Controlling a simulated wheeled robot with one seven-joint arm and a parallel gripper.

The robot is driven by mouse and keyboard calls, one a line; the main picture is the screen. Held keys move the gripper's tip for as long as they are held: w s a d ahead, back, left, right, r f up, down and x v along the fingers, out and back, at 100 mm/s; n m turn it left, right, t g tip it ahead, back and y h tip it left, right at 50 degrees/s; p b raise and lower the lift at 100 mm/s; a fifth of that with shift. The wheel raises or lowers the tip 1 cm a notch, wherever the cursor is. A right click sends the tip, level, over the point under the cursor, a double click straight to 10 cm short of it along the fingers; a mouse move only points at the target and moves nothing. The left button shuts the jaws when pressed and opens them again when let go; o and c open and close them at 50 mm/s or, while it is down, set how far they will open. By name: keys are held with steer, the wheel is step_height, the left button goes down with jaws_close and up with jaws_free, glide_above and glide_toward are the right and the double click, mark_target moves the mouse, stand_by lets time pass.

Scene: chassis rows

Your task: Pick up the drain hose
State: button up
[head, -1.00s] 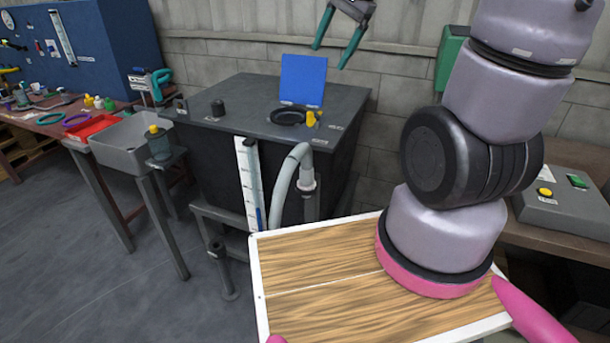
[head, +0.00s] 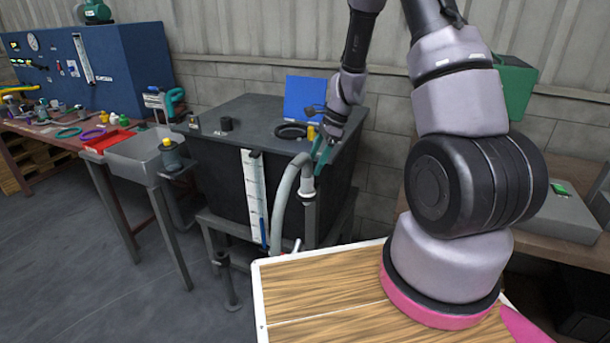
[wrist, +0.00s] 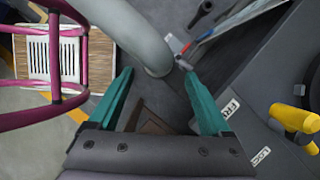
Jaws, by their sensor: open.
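The drain hose (head: 282,200) is a thick grey hose. It arches at the front right corner of the dark tank (head: 220,175), with its upper end at a grey fitting on the corner. My gripper (head: 320,158) reaches down from above beside the top of this arch. In the wrist view the hose (wrist: 138,32) runs in from the top, and its bend lies just ahead of the teal fingertips, roughly between them in the picture. My gripper (wrist: 158,74) is open and its jaws are apart. I cannot tell whether a finger touches the hose.
On the tank top are a black ring (head: 291,131), a yellow valve handle (wrist: 295,118) and an upright blue panel (head: 303,98). A white level gauge (head: 254,190) runs down the tank front. A grey sink (head: 143,157) stands left. The floor at left is clear.

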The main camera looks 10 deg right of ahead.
mark_target(307, 178)
steer(key=x, duration=0.6)
steer(key=shift+s+a+f, duration=0.1)
steer(key=shift+a+f, duration=0.15)
steer(key=shift+f, duration=0.05)
steer(key=shift+c, duration=0.3)
jaws_close()
